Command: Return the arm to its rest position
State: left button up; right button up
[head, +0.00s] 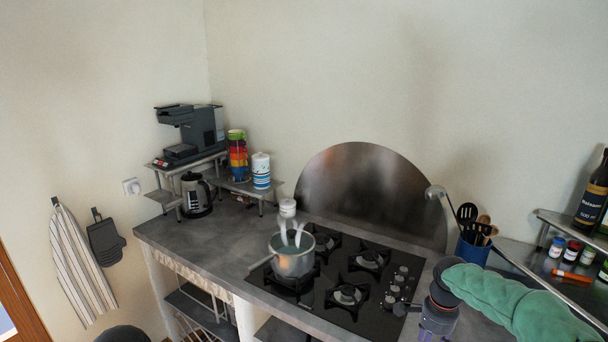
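My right arm comes in from the lower right in a green sleeve. My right gripper (437,318) is a dark and purple shape at the bottom edge, by the right front corner of the black gas hob (330,307). Its fingertips are not clearly visible, so I cannot tell whether it is open or shut, or whether it holds anything. My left gripper is not in view. A metal pot (292,262) stands on the left front burner, apart from my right gripper. A pale, two-pronged shape rises from inside it.
A blue utensil holder (472,251) stands just behind my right arm. A rack (560,261) with small jars and a dark bottle (592,195) is at the right. A kettle (196,195), coffee machine (192,132) and stacked cups (237,155) are at the left. The counter's left front (205,255) is clear.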

jog(key=s+a+f+n+y, duration=0.1)
jog(key=s+a+f+n, duration=0.15)
jog(key=a+f, duration=0.4)
jog(key=s+a+f+n+y, duration=0.1)
jog(key=s+a+f+n, duration=0.15)
jog(key=f, duration=0.65)
jog(key=s+a+f+n+y, duration=0.1)
jog(key=s+a+f+n, duration=0.15)
jog(key=a+f, duration=0.45)
jog(key=s+a+f+n, duration=0.2)
jog(key=s+f, duration=0.3)
jog(key=s, duration=0.3)
jog(key=s+a+f+n, duration=0.3)
jog(key=s+f, duration=0.2)
jog(key=s, duration=0.4)
jog(key=shift+a+y, duration=0.4)
jog(key=shift+w, duration=0.1)
